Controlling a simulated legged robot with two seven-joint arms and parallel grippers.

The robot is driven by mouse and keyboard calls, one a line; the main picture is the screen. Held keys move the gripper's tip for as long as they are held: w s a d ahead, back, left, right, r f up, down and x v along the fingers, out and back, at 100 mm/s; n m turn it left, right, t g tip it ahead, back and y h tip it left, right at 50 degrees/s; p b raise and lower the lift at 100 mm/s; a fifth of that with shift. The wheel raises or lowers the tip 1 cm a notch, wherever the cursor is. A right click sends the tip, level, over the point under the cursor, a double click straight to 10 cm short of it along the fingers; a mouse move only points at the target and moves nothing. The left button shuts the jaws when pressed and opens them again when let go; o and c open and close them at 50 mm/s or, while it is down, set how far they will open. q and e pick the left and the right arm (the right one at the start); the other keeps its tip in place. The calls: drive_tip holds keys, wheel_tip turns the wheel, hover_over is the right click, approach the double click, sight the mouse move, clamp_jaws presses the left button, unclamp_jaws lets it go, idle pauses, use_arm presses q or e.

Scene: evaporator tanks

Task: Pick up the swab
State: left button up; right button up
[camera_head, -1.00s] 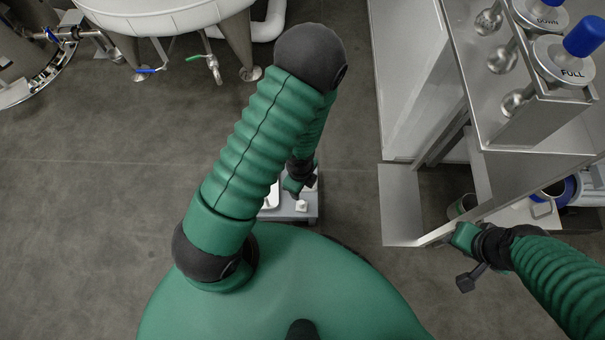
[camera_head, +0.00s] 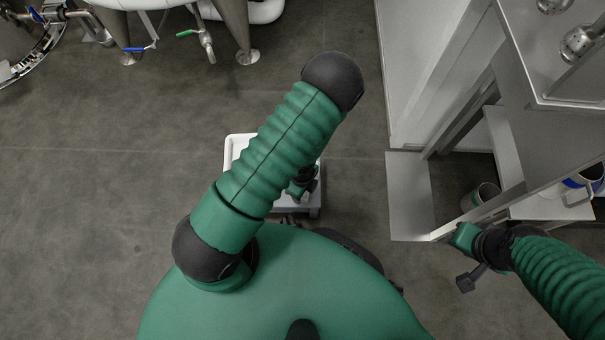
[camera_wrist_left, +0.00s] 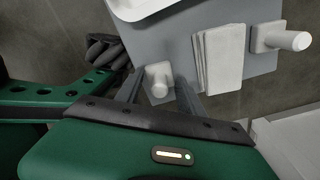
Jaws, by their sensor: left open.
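In the left wrist view, a small white piece with a round stub (camera_wrist_left: 159,88) is between the two fingers of my open left gripper (camera_wrist_left: 161,78). I cannot tell whether the fingers touch it. A similar white piece with a longer round handle (camera_wrist_left: 288,40) lies at the right. I cannot tell for sure which is the swab. Both are on a grey surface (camera_wrist_left: 182,40). In the head view my left gripper (camera_head: 299,190) is over this small stand, mostly hidden by my own arm. My right gripper (camera_head: 461,240) is by the metal frame; its jaws are unclear.
A folded white cloth stack (camera_wrist_left: 220,58) lies between the two white pieces. A white tray (camera_head: 236,146) is on the stand's left side. A metal frame (camera_head: 410,195) stands at the right, with a bucket (camera_head: 480,197) inside it. A tank stands at the back. The floor at left is clear.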

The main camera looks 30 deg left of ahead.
use_arm(q)
clamp_jaws()
idle(0.5)
